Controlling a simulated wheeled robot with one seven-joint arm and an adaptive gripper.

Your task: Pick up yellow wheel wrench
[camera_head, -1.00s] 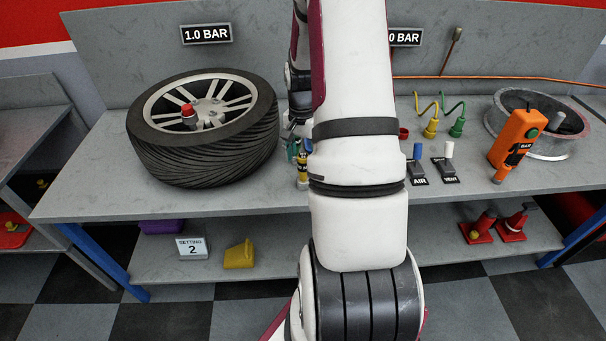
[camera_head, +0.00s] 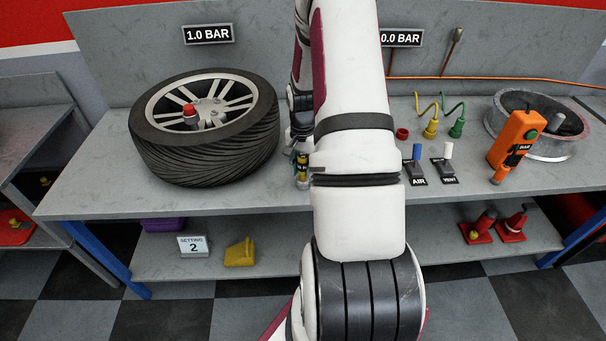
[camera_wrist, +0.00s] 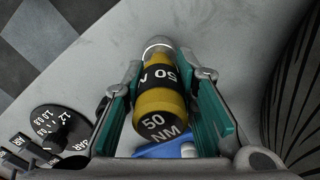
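The yellow wheel wrench (camera_wrist: 157,105) has a black band and a black end marked 50 NM. In the wrist view it sits between the teal-lined fingers of my gripper (camera_wrist: 168,78), its marked end facing the camera. The fingers straddle it, close on the right side and with a small apparent gap on the left; I see no clear grip on both sides. In the head view only a short yellow and black part of the wrench (camera_head: 302,170) shows at the bench's front edge. My arm hides most of my gripper there.
A tyre on a rim (camera_head: 205,125) lies just left of my gripper. Right of my arm are air and vent switches (camera_head: 416,165), a red cup (camera_head: 402,134), an orange controller (camera_head: 515,140) and a bare rim (camera_head: 540,145). A blue object (camera_wrist: 165,150) lies below the wrench in the wrist view.

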